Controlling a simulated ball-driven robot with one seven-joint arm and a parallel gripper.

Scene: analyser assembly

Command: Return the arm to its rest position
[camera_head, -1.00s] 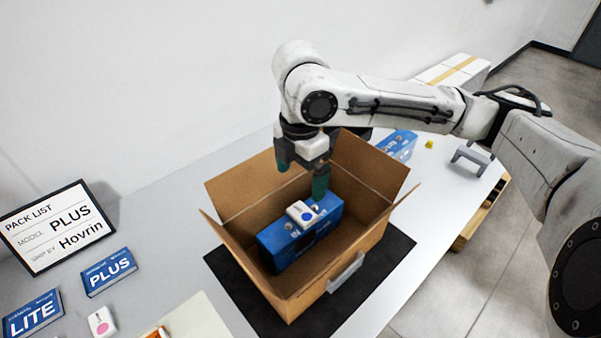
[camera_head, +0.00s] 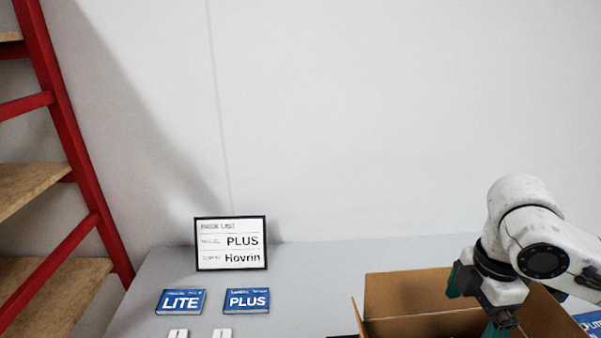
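My arm is at the right edge of the view, white with a dark joint cap. My gripper (camera_head: 475,306) points down at the open cardboard box (camera_head: 405,294), over or in front of its back flap. Its two green fingers are apart, and I see nothing between them. The lower finger is cut off by the bottom edge of the view. The inside of the box and its contents are out of view.
A pack list sign (camera_head: 231,244) reading PLUS and Hovrin stands on the grey table (camera_head: 310,275) by the wall. LITE (camera_head: 181,302) and PLUS (camera_head: 246,301) booklets lie before it. Red-framed shelving (camera_head: 70,140) is at left. A blue item (camera_head: 590,322) shows at right.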

